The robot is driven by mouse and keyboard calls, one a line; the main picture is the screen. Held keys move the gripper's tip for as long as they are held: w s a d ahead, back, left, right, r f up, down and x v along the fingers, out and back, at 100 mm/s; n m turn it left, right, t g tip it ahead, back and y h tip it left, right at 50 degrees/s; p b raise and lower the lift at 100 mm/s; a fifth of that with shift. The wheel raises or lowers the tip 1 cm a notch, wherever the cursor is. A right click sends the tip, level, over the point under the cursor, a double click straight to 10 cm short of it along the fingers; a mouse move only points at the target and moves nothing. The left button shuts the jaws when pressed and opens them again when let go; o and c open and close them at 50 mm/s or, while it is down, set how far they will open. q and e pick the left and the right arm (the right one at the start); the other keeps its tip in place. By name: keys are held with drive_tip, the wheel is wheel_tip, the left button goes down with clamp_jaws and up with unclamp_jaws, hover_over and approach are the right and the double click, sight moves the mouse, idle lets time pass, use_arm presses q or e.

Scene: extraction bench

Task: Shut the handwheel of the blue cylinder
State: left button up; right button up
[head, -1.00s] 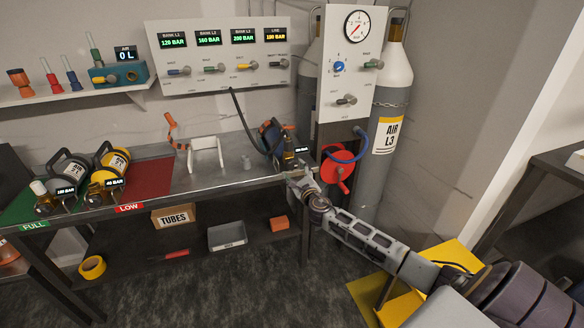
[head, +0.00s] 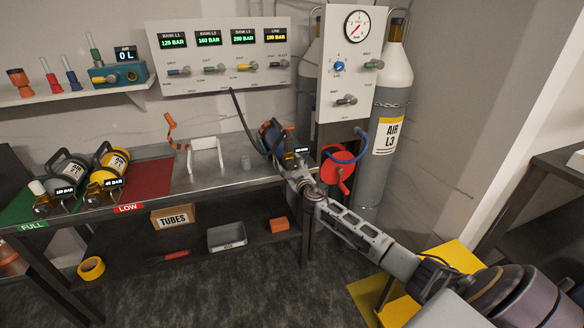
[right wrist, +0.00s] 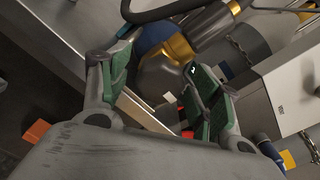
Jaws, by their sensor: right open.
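The blue cylinder (head: 268,134) lies at the right end of the bench, with a dark hose running to it. Its brass-coloured valve end (head: 289,146) faces the front, beside a small black display (head: 301,151). My right gripper (head: 287,168) is open just in front of this valve end and partly covers it. In the right wrist view, the green-padded fingers (right wrist: 158,88) stand apart, with a dark rounded valve part (right wrist: 160,77) and its gold collar (right wrist: 181,46) beyond and between them. I cannot clearly make out the handwheel or any contact. My left gripper is not in view.
A yellow cylinder (head: 113,160) lies at the left.

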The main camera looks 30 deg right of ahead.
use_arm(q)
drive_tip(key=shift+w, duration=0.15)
use_arm(e)
drive_tip(key=shift+c, duration=0.4)
drive_tip(key=c, duration=1)
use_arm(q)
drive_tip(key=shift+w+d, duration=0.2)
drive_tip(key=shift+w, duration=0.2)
use_arm(e)
drive_tip(key=shift+o, duration=0.2)
